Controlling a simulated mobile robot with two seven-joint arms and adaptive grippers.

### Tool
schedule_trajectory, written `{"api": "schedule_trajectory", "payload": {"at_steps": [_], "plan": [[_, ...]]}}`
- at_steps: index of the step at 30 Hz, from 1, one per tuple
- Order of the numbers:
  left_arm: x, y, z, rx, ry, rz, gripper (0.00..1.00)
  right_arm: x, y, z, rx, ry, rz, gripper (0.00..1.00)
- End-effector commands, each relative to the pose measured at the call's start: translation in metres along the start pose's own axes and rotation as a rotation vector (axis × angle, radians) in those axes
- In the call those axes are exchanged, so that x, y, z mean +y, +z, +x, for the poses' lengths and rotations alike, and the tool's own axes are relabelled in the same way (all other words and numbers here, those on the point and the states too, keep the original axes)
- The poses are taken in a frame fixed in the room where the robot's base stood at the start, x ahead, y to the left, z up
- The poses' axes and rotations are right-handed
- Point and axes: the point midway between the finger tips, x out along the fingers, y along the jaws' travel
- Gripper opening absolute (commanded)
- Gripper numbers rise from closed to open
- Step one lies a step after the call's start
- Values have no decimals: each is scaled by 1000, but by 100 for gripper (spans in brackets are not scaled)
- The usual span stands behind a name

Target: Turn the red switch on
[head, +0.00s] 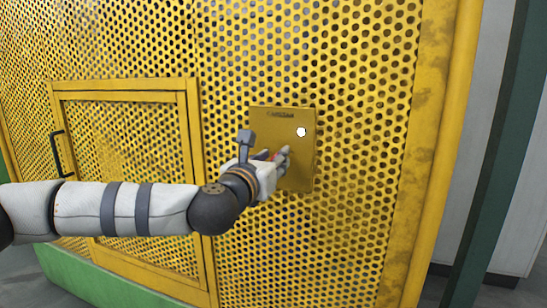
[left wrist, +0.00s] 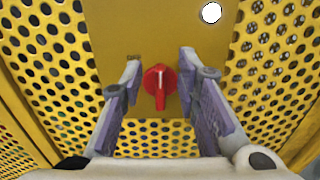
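The red switch (left wrist: 159,82) is a round knob with a raised handle and a pale mark, on a yellow panel plate (head: 300,165). In the left wrist view it sits between the two fingers of my left gripper (left wrist: 160,88), with a gap on either side. The fingers have purple-grey pads and are open, with nothing held. In the head view my left gripper (head: 279,158) is in front of the lower part of the plate and mostly covers the switch. My right gripper is not in view.
A white round light (head: 301,132) is on the plate above the switch. The perforated yellow guard wall (head: 360,70) surrounds the plate. A framed door (head: 125,130) with a black handle (head: 59,154) is at the left, behind my arm. A yellow post (head: 440,130) stands at the right.

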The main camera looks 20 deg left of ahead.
Motion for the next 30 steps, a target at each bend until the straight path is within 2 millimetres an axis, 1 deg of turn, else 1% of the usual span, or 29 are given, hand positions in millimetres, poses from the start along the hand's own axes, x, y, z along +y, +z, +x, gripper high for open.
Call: {"api": "schedule_trajectory", "payload": {"at_steps": [3, 10, 11, 12, 14, 23, 30], "plan": [[0, 0, 8, 0, -1, 0, 29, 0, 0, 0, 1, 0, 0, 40], [0, 0, 8, 0, -1, 1, 29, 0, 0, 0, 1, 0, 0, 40], [0, 0, 8, 0, -1, 1, 22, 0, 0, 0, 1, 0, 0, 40], [0, 0, 8, 0, -1, 1, 13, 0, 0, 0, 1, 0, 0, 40], [0, 0, 8, 0, 0, 1, 0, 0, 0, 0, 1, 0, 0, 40], [0, 0, 8, 0, 0, 9, 0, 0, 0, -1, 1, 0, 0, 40], [-3, 1, 8, 0, 0, 100, 0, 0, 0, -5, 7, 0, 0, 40]]}}
